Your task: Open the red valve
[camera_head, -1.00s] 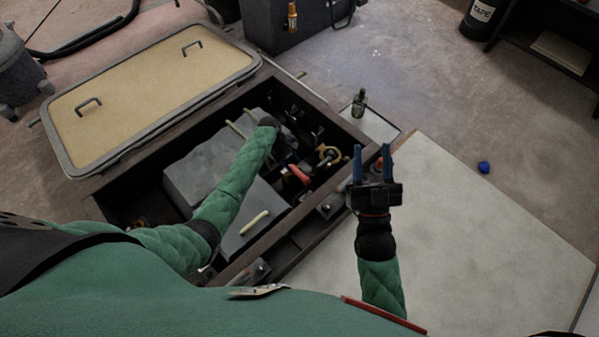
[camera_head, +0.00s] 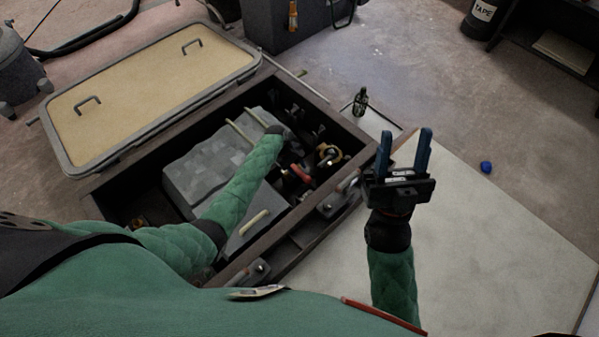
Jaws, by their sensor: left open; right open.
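The red valve handle (camera_head: 301,172) shows inside the dark open hatch box, low on its right side near a brass-coloured ring fitting. My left arm reaches into the box from the left. My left gripper (camera_head: 291,149) is dark against the dark fittings, just above the red handle in the picture. It is open, but its fingers are hard to make out and I cannot tell whether they touch the handle. My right gripper (camera_head: 405,133) is open and empty, its two blue fingers pointing up, over the pale panel right of the box.
The box rim (camera_head: 300,222) runs between my two arms. A grey block (camera_head: 195,170) fills the box's left part. The tan hatch lid (camera_head: 150,95) lies behind left. A dark bottle (camera_head: 360,102) stands behind the box.

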